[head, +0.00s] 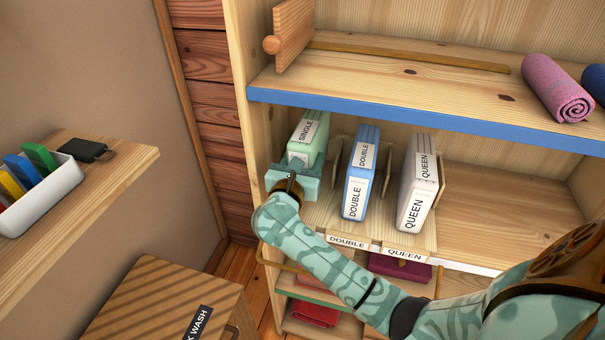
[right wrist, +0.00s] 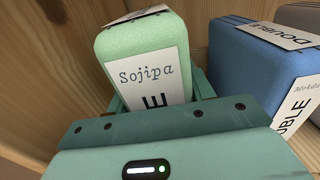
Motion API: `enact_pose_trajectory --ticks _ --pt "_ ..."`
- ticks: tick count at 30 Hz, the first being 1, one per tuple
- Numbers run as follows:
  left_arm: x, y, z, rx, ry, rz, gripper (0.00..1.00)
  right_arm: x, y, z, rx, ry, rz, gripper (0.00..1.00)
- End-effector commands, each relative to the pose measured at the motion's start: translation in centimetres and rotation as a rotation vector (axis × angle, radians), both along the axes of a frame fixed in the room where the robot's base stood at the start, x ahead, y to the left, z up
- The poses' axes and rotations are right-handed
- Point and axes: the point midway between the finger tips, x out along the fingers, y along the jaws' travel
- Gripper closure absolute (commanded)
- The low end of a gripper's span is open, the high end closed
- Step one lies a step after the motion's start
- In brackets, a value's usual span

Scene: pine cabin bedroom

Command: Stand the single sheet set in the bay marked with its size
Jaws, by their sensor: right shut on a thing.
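The single sheet set (head: 308,137) is a mint-green pack with a SINGLE label. It stands roughly upright at the left end of the middle shelf, left of the blue double set (head: 360,172). My right gripper (head: 297,165) is shut on its near end. In the right wrist view the green pack (right wrist: 145,60) sits between the fingers, its "Sojipa" label facing me. The gripper hides its lower part, so I cannot tell whether it touches the rack floor. DOUBLE (head: 347,242) and QUEEN (head: 405,253) tags show; the left bay's tag is hidden. My left gripper is out of view.
The pink-white queen set (head: 418,190) stands right of the double set. Thin wooden dividers (head: 391,168) stand between bays. The blue-edged upper shelf (head: 420,120) is above, with a rolled pink towel (head: 555,90). The middle shelf's right side (head: 500,215) is clear.

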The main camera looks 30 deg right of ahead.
Motion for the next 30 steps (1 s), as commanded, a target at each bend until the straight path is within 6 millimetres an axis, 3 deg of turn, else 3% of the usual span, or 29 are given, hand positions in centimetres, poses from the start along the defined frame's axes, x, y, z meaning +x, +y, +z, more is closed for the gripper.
enact_pose_trajectory --ticks 6,12,24,25,27,30 --pt "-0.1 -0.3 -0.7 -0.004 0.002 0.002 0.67 1.2 -0.7 -1.6 -0.006 -0.002 0.0 0.89" --pt "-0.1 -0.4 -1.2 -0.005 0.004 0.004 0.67 1.1 -0.6 -4.2 -0.004 -0.003 0.001 0.89" --pt "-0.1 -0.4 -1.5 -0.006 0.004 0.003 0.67 1.1 -0.6 -4.7 -0.003 -0.004 0.001 0.89" --pt "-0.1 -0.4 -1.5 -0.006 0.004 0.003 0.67 1.0 -0.6 -4.8 -0.001 -0.001 0.0 0.42" --pt "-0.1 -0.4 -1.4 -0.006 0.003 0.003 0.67 1.0 -0.6 -4.7 -0.002 -0.001 0.0 0.26" --pt "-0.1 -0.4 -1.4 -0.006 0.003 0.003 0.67 1.0 -0.6 -4.7 -0.001 -0.002 0.0 0.26"
